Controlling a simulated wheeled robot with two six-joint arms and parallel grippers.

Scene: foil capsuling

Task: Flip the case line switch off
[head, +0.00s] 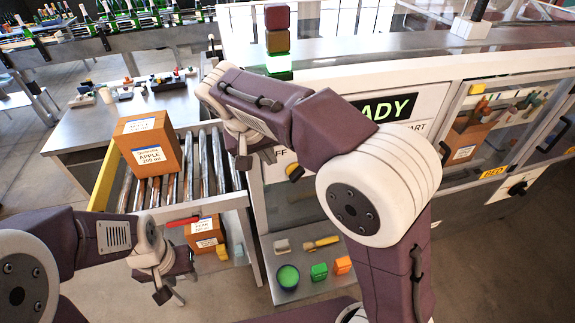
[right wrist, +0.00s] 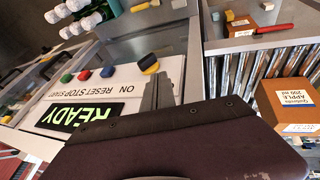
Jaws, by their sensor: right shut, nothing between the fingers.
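The switch (right wrist: 148,64) is a black knob with a yellow top on the white control panel, by the ON label in the right wrist view. In the head view the switch (head: 294,171) shows below the FF lettering, partly behind my right arm. My right gripper (right wrist: 160,78) is shut and empty. Its fingertips show just beside the switch in the wrist view; whether they touch it is unclear. In the head view my right gripper (head: 258,156) is left of the switch. My left gripper (head: 172,291) hangs low at the lower left, away from the panel; its jaw opening is unclear.
Green, red and blue buttons (right wrist: 84,75) line the panel beside the lit READY display (right wrist: 75,117). A roller conveyor (head: 190,170) holds an APPLE carton (head: 150,143). A lit stack light (head: 279,62) stands behind my right arm. A low shelf (head: 298,293) holds a green tub and small boxes.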

